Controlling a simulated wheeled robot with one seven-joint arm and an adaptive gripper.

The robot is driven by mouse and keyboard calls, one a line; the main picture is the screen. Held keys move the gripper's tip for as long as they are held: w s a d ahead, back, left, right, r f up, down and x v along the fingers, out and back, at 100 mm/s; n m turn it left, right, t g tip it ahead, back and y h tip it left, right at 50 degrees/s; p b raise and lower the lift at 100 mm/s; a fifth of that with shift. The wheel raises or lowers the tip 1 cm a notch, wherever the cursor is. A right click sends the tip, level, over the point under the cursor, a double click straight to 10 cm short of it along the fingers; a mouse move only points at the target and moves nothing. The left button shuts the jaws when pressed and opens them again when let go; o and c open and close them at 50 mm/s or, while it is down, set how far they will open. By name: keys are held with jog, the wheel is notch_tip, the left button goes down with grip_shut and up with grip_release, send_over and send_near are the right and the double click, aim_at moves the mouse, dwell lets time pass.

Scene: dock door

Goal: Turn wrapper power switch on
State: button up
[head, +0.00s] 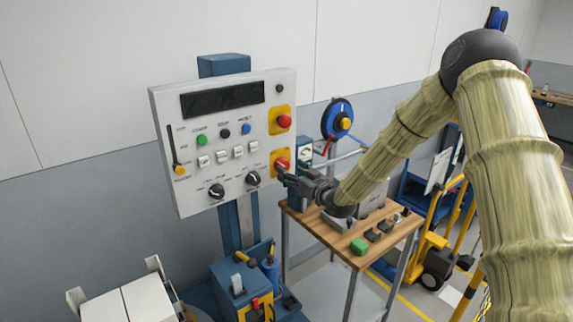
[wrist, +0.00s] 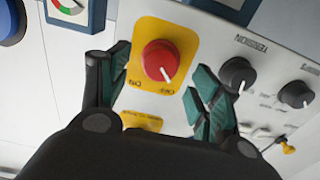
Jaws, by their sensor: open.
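The wrapper control panel (head: 230,185) is a white box on a blue post. A red rotary switch (wrist: 161,60) on a yellow plate fills the middle of the wrist view, with OFF and ON lettering by it and a white line on its knob. The same switch (head: 281,162) sits at the panel's lower right in the head view. My gripper (wrist: 155,88) is open, with one teal-padded finger on each side of the red knob. I cannot tell whether the fingers touch it. In the head view my gripper (head: 284,174) is at the panel's lower right edge.
A red button (head: 284,121) on yellow sits above the switch. Black knobs, including the tension knob (wrist: 237,74), are beside it. A wooden bench (head: 335,237) with small items stands below my arm. A blue reel (head: 337,119) is behind. A yellow-framed cart (head: 440,262) is at right.

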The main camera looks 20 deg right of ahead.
aim_at(285, 167)
jog(key=shift+p+x, duration=0.55)
jog(key=shift+x, duration=1.2)
jog(key=c, duration=1.1)
